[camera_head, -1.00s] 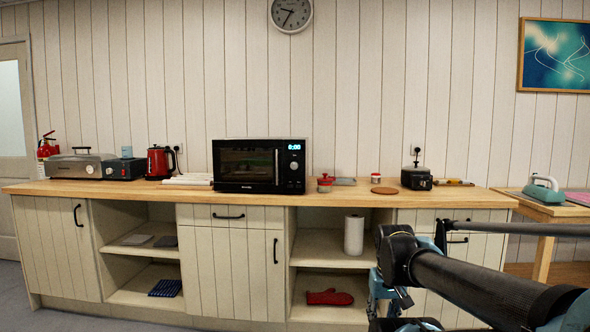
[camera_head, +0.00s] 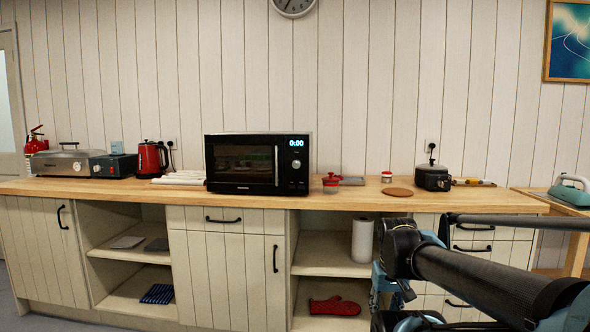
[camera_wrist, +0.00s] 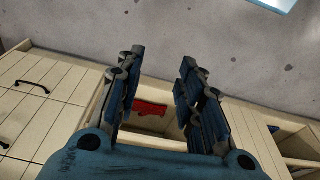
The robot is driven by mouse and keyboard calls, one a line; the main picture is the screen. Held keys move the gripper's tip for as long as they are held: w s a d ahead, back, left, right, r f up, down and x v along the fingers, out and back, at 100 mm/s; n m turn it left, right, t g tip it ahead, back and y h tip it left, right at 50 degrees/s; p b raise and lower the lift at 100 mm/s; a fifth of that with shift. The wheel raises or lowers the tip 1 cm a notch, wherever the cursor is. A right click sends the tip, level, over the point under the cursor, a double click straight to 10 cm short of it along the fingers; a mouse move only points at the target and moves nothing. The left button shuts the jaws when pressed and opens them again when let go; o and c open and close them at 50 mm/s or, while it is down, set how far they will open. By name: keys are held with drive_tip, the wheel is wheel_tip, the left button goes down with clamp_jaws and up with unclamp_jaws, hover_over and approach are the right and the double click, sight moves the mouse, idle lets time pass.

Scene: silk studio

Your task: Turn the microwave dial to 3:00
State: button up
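The black microwave (camera_head: 258,163) stands on the wooden counter. Its door is closed, and its lit display (camera_head: 296,143) reads 0:00. The round dial (camera_head: 296,164) is on the panel right of the door handle, below the display. My gripper (camera_wrist: 158,82) shows in the wrist view with its two blue-grey fingers apart and nothing between them. It is away from the microwave, low in front of the cabinets; the microwave is not in the wrist view. In the head view my arm is at the lower right, and the fingertips cannot be made out there.
The wooden counter (camera_head: 450,198) also holds a red kettle (camera_head: 150,159), a red-lidded jar (camera_head: 331,183) just right of the microwave, a round brown trivet (camera_head: 398,192) and a black pot (camera_head: 433,178). A red oven mitt (camera_head: 335,306) lies on a low shelf. The counter in front of the microwave is clear.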

sight(296, 165)
drive_tip(key=shift+o, duration=1.4)
drive_tip(key=shift+s+r, duration=0.25)
drive_tip(key=w+a+r+n+t+h, duration=0.1)
drive_tip(key=w+r+n+t+h, duration=0.2)
drive_tip(key=w+r+n, duration=0.75)
drive_tip(key=w+a+r+n+t+h, duration=0.1)
drive_tip(key=w+r+n+t+h, duration=0.25)
drive_tip(key=w+r+n, duration=0.65)
drive_tip(key=w+a+r+n+t+y, duration=0.25)
drive_tip(key=w+a+n, duration=0.25)
drive_tip(key=a, duration=0.4)
drive_tip(key=w+a+r+n+t+y, duration=0.1)
drive_tip(key=w+a+r+n+t, duration=0.4)
drive_tip(key=a, duration=0.4)
drive_tip(key=w+a+r+n+t+y, duration=0.1)
drive_tip(key=w+a+r+n+t, duration=0.1)
drive_tip(key=w+a+n, duration=0.6)
drive_tip(key=shift+m, duration=0.85)
drive_tip(key=w, duration=1.3)
drive_tip(key=shift+w+d+r, duration=0.1)
drive_tip(key=shift+w+d, duration=0.1)
drive_tip(key=shift+w, duration=0.2)
drive_tip(key=c, duration=1.1)
